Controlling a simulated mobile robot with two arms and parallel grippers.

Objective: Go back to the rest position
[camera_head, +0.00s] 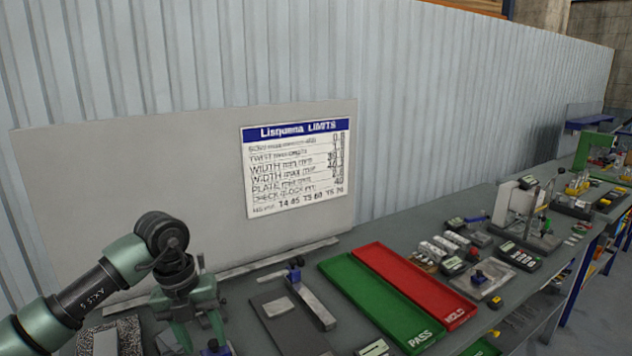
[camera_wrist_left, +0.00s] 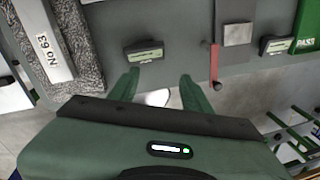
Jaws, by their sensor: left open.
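My left gripper (camera_head: 200,336) is over the near left part of the grey table (camera_head: 243,283), its fingers pointing down. In the left wrist view the two green fingers (camera_wrist_left: 159,90) are spread apart with nothing between them. A small device with a light display (camera_wrist_left: 145,53) lies on the table just beyond the fingertips. I cannot tell how high the fingers are above the table. My right gripper is in neither view.
A green PASS tray (camera_head: 375,300) and a red HOLD tray (camera_head: 414,284) lie right of the gripper. A limits sign (camera_head: 296,168) is on the back panel. Several instruments crowd the table further right.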

